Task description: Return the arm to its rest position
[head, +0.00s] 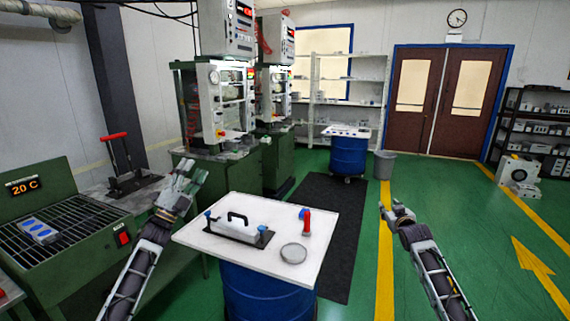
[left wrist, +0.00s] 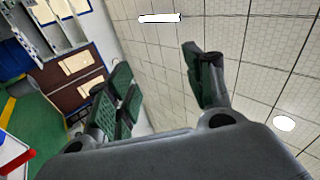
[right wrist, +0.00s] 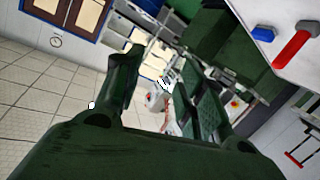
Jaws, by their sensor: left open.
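My left gripper (head: 190,174) is raised at the left of the white-topped table in the head view, in front of the green machine. In the left wrist view its fingers (left wrist: 157,68) are apart with nothing between them. My right gripper (head: 389,207) is over the green floor, right of the table. In the right wrist view its fingers (right wrist: 160,75) are apart and empty. Both forearms reach up from the bottom of the head view. Neither gripper touches anything that I can see.
A green heater (head: 70,197) stands left. Green presses (head: 214,160) stand behind.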

